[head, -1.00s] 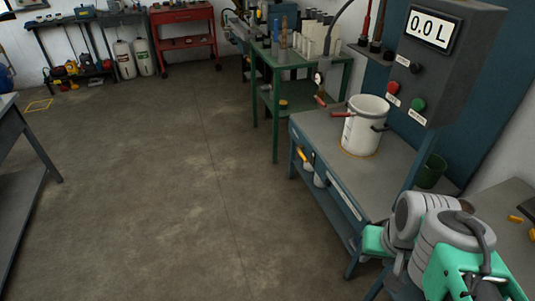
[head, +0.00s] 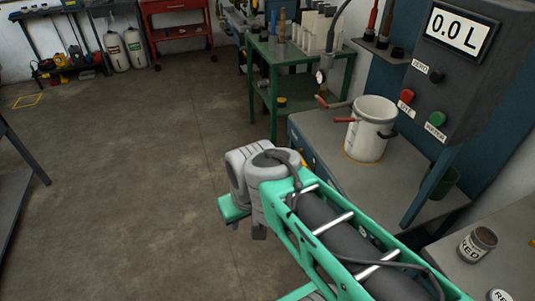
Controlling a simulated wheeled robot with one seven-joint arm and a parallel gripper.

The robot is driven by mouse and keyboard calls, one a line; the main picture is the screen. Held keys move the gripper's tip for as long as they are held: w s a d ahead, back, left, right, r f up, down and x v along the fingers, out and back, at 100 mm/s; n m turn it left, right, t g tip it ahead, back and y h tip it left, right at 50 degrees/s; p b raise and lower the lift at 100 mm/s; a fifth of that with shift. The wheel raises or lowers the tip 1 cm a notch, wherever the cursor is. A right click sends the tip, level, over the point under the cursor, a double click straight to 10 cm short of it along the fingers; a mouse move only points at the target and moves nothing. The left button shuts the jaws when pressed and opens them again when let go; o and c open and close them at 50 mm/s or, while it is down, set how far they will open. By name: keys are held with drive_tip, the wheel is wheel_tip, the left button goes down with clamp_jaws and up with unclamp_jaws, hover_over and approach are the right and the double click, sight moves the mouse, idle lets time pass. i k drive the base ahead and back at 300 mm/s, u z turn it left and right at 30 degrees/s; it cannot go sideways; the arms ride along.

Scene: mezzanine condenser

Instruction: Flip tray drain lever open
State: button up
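My arm stretches from the lower right to the middle of the head view, its grey joint housing over the floor in front of the bench. I cannot make out gripper fingers. I cannot tell any part for certain as the tray drain lever. A red-handled lever (head: 329,103) is at the back edge of the bench (head: 315,122), below a small round gauge (head: 320,76). A white bucket (head: 368,132) stands on the bench, with a short red handle (head: 345,119) at its left side. My arm hides the bench's front and lower part.
A dark control box (head: 450,70) reads 0.0 L and has red and green buttons. A green table (head: 266,97) stands behind the bench. A can marked RED (head: 478,245) is on the right-hand table. Open floor (head: 120,170) lies to the left.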

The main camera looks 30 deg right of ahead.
sight(304, 163)
drive_tip(key=u, duration=0.1)
drive_tip(key=i, duration=0.85)
drive_tip(key=z, duration=0.7)
drive_tip(key=i, duration=0.8)
drive_tip(key=z, duration=0.8)
drive_tip(key=i, duration=0.25)
drive_tip(key=z, duration=0.35)
drive_tip(key=k, duration=0.7)
drive_tip(key=u, duration=0.3)
drive_tip(key=i, duration=0.35)
drive_tip(key=u, duration=0.9)
drive_tip(key=i, duration=0.9)
